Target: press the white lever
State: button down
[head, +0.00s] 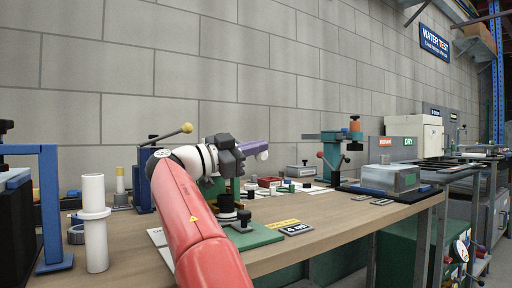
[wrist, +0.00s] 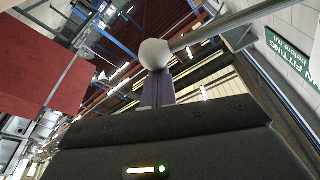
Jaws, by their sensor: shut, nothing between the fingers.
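The white lever shows as a white ball knob (wrist: 155,53) on a grey rod in the wrist view, right at the ends of my purple fingers. In the head view a pale knob (head: 262,156) shows just beside the fingertips. My gripper (head: 266,145) is shut and empty, reaching right over the bench; it also shows in the wrist view (wrist: 159,78). The knob overlaps the fingertips in the wrist view; I cannot tell whether they touch. The lever's base is hidden behind my arm and gripper in the head view.
A lever with a yellow ball (head: 187,128) stands left of my gripper. A teal press (head: 333,150) with a red-ball lever stands to the right. A white flanged pipe (head: 94,222) stands front left. A clear-sided tray (head: 390,178) sits at the bench's right end. A block wall is behind.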

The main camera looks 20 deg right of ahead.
jog(key=shift+w+f, duration=0.15)
jog(key=shift+f, duration=0.05)
jog(key=v, duration=0.7)
jog(key=shift+a, duration=0.3)
jog(key=shift+r, duration=0.2)
